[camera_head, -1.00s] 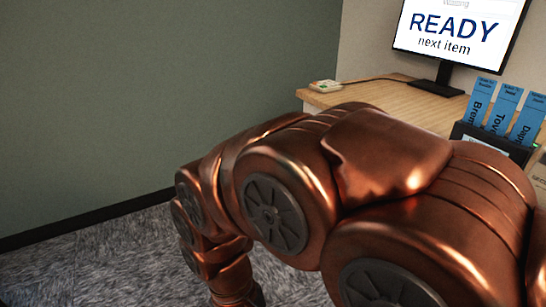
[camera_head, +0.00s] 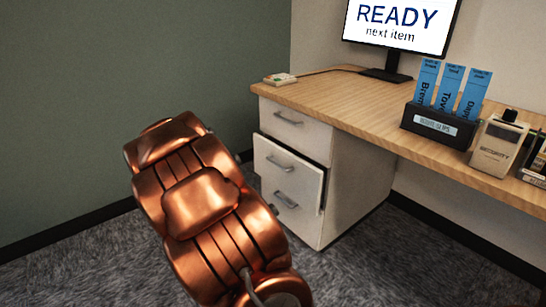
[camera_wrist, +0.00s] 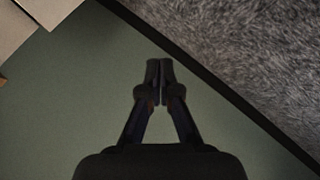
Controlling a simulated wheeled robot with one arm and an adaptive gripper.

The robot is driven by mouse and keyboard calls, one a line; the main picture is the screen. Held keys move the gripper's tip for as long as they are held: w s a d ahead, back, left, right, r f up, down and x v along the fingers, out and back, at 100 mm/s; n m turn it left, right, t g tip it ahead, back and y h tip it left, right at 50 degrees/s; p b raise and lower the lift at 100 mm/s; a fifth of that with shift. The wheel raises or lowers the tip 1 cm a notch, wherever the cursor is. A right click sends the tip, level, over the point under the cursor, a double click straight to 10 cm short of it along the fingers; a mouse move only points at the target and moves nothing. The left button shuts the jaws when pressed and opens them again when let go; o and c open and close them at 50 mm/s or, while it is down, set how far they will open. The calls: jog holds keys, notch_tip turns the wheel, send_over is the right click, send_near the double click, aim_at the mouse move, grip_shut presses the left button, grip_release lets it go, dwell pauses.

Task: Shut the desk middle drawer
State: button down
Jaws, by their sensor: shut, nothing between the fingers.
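The desk's drawer unit has a white front with several drawers. The middle drawer (camera_head: 288,172) stands partly pulled out in the head view; its front sits forward of the drawers above and below, and its handle (camera_head: 280,162) faces the room. The top drawer (camera_head: 296,122) looks shut. My gripper shows in the wrist view (camera_wrist: 160,75), with its fingers together and nothing between them. In the head view my gripper is hidden behind my copper arm. In the wrist view, pale panels that may be drawer fronts show at the top left corner, apart from the fingers.
The wooden desktop (camera_head: 350,110) holds a monitor (camera_head: 400,25), a black holder with blue cards (camera_head: 440,125), a beige device (camera_head: 498,142) and a small box (camera_head: 280,79). A green wall (camera_head: 110,70) stands at left. Grey carpet (camera_head: 400,265) is clear right of the drawers.

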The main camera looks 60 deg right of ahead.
jog(key=d+f+n+t+h, duration=0.1)
jog(key=d+h, duration=0.3)
jog(key=d, duration=0.9)
jog(key=n+t+h+b, duration=0.2)
jog(key=n+h+b, duration=0.1)
jog(key=h+b, duration=0.2)
send_near(274, 149)
jog(key=w+d, duration=0.2)
jog(key=w, duration=0.2)
jog(key=shift+s+d+b, duration=0.2)
jog(key=shift+d+b, duration=0.35)
jog(key=shift+d, duration=0.25)
jog(key=shift+s+d+b, duration=0.2)
jog(key=shift+d+b, duration=0.35)
jog(key=shift+d, duration=0.25)
jog(key=shift+r, duration=0.1)
